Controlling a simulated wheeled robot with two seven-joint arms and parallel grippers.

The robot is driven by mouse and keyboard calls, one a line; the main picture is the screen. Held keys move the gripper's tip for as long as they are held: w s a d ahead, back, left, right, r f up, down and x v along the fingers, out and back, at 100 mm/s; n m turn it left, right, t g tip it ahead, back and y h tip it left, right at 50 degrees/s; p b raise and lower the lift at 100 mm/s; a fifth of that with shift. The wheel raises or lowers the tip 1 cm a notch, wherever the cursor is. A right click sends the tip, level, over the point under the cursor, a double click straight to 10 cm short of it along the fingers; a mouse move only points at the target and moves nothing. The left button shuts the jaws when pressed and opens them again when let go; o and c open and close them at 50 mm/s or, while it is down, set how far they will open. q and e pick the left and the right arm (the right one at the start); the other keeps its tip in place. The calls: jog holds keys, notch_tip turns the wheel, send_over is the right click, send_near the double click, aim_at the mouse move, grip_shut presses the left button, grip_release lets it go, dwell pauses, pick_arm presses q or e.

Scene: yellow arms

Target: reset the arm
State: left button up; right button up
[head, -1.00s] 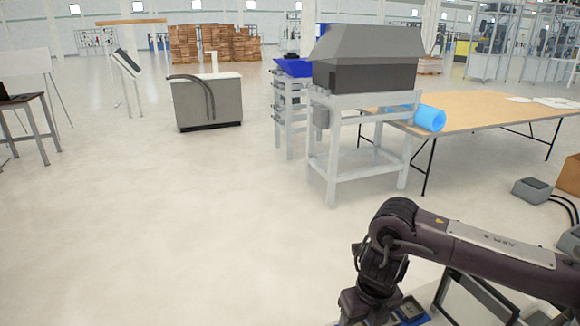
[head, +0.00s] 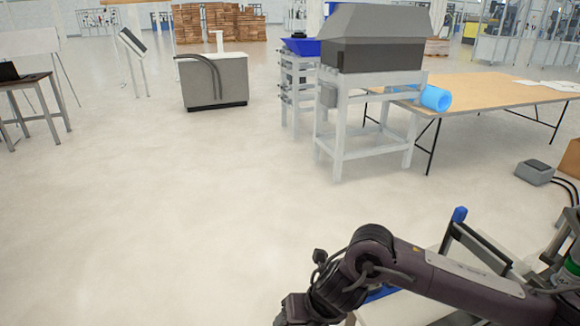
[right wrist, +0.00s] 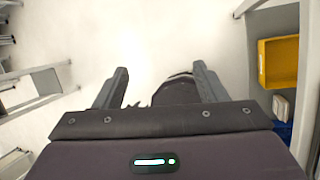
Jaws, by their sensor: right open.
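My right arm (head: 440,285) comes in from the lower right of the head view and bends at a dark joint near the bottom middle. Its gripper jaws are not clearly visible there. In the right wrist view my right gripper (right wrist: 160,76) is open, with its two dark fingers apart and nothing held between them. A dark rounded shape shows behind the fingers and pale floor lies beyond. My left gripper is in neither view.
A grey hooded machine on a white stand (head: 340,130) and a wooden-topped table (head: 490,92) stand ahead at right. A grey cabinet (head: 215,82) stands farther back. The floor at left and centre is clear. A yellow bin (right wrist: 278,62) shows at right in the wrist view.

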jog(key=s+a+r+m+t+y, duration=0.4)
jog(key=a+r+m+y, duration=0.15)
jog(key=a+m, duration=0.55)
jog(key=d+f+m+t+h, duration=0.15)
jog(key=d+m+h, duration=0.45)
jog(key=d+m, duration=0.95)
jog(key=s+d+f+m+g+h, duration=0.2)
jog(key=s+d+f+m, duration=0.1)
jog(key=s+d+m, duration=0.25)
jog(key=s+d+f+m+g+h, duration=0.1)
jog(key=s+d+f+m+g, duration=0.1)
jog(key=s+d+f+m, duration=0.35)
notch_tip(320, 180, down, 29)
jog(key=s+d+n+g, duration=0.2)
jog(key=s+d+f, duration=0.2)
jog(key=s+f, duration=0.7)
jog(key=s, duration=0.1)
jog(key=s+d+f+g+b, duration=0.1)
jog(key=s+f, duration=0.8)
jog(key=s, duration=0.1)
jog(key=shift+d+f, duration=0.35)
jog(key=shift+f, duration=0.05)
